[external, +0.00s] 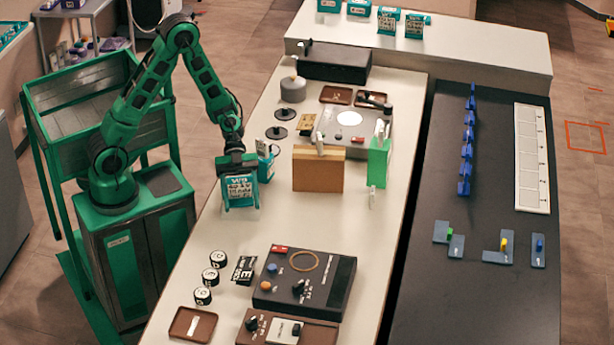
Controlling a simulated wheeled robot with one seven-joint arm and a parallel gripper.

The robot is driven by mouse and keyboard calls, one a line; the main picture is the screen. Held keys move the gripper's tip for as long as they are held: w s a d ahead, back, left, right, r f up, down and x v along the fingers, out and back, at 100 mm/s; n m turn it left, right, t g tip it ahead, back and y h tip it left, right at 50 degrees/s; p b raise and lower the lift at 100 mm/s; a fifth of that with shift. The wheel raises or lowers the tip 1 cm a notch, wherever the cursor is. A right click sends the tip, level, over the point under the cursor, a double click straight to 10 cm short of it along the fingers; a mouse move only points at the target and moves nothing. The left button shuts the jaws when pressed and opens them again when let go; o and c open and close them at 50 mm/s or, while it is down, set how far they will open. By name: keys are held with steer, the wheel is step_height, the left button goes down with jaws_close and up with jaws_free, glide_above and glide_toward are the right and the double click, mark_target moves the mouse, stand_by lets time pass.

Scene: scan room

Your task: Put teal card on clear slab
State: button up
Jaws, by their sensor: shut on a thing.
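My gripper (238,164) is over the left part of the white table, pointing down. It is shut on the teal card (241,190), a teal-edged piece with a white face and dark print, which hangs upright below the jaws. I cannot tell whether its lower edge touches the table. Another small teal and white piece (266,163) stands just right of the gripper. I cannot make out a clear slab for certain in this view.
A tan block (318,172) and an upright green panel (378,163) stand right of the gripper. A grey device with a lit white disc (349,118) is behind them. Black controls box (304,283) and several black cylinders stand nearer the front. Table between is clear.

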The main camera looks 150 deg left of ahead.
mark_target(239, 188)
steer(key=o, duration=1)
steer(key=shift+o, duration=0.2)
steer(key=shift+v, duration=3.75)
